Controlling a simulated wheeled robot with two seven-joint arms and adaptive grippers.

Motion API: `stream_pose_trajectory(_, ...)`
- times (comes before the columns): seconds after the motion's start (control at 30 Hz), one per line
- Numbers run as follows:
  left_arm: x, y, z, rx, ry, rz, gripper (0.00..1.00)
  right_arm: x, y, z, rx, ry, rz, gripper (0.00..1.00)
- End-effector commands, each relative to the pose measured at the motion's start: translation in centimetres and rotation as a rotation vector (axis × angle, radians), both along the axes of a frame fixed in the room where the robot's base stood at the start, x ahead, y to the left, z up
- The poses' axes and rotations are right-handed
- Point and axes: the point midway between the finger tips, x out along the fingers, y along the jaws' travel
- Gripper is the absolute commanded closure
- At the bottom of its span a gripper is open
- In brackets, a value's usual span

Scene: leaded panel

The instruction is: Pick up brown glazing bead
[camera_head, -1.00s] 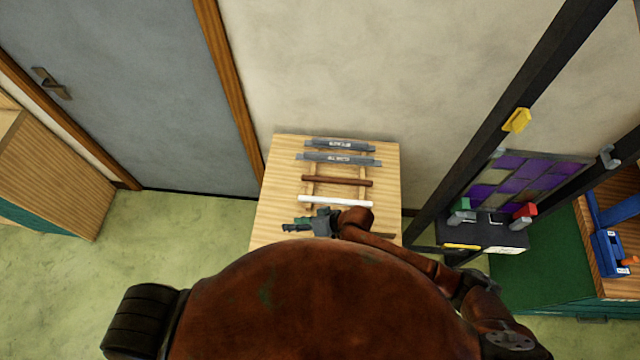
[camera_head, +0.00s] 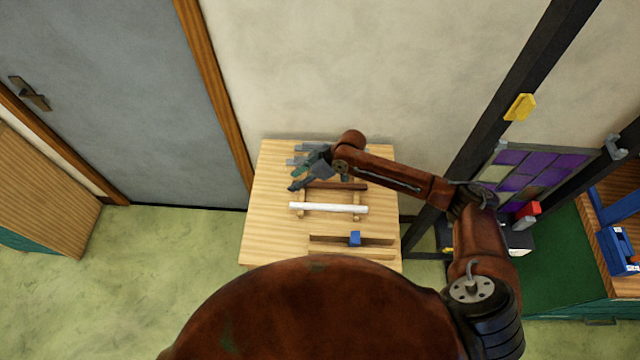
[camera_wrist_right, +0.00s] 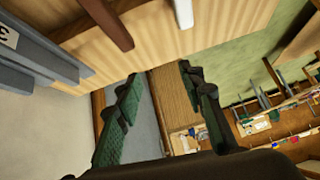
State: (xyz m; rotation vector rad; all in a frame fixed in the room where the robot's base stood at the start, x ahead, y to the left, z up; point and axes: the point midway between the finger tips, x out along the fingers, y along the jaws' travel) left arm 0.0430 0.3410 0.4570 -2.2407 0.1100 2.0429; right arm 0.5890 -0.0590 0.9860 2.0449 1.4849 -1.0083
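The brown glazing bead (camera_head: 347,186) lies across two light wooden rests on the small table, behind a white bead (camera_head: 330,208). In the right wrist view the brown bead (camera_wrist_right: 108,22) shows at the top, beyond and left of the fingertips, with the white bead (camera_wrist_right: 183,12) to its right. My right gripper (camera_head: 299,180) is over the bead's left end, which the gripper partly hides. In the wrist view my right gripper (camera_wrist_right: 160,75) has its two green-padded fingers apart with nothing between them. My left gripper is not in view.
Grey bars (camera_head: 300,149) lie at the table's back, partly hidden by my right arm. A blue block on a dark wooden strip (camera_head: 354,239) is near the front. A dark frame post (camera_head: 480,135) and a purple leaded panel (camera_head: 535,175) stand right. The table's left side is clear.

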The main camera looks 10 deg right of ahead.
Motion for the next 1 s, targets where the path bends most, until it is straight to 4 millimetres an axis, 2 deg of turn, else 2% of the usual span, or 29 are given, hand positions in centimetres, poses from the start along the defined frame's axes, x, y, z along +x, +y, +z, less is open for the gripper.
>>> stream_pose_trajectory(0.03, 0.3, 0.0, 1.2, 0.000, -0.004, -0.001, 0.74, 0.1, -1.7, 0.5, -0.035, -0.001, 0.004, 0.64)
stream_pose_trajectory(0.33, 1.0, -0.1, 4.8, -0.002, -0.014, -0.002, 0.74, 0.0, -10.7, 0.8, -0.236, 0.006, 0.054, 0.64)
stream_pose_trajectory(0.5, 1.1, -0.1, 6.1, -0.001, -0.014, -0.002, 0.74, -0.5, -14.4, 0.8, -0.313, 0.022, 0.078, 0.64)
stream_pose_trajectory(0.63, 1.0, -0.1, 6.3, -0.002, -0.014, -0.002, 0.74, -0.6, -14.6, -0.2, -0.328, 0.027, 0.085, 0.64)
stream_pose_trajectory(0.83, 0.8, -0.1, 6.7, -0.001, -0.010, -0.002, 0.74, -0.4, -13.7, -2.1, -0.327, 0.026, 0.085, 0.64)
stream_pose_trajectory(1.0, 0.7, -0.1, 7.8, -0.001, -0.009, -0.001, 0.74, -0.3, -12.6, -4.2, -0.327, 0.026, 0.084, 0.64)
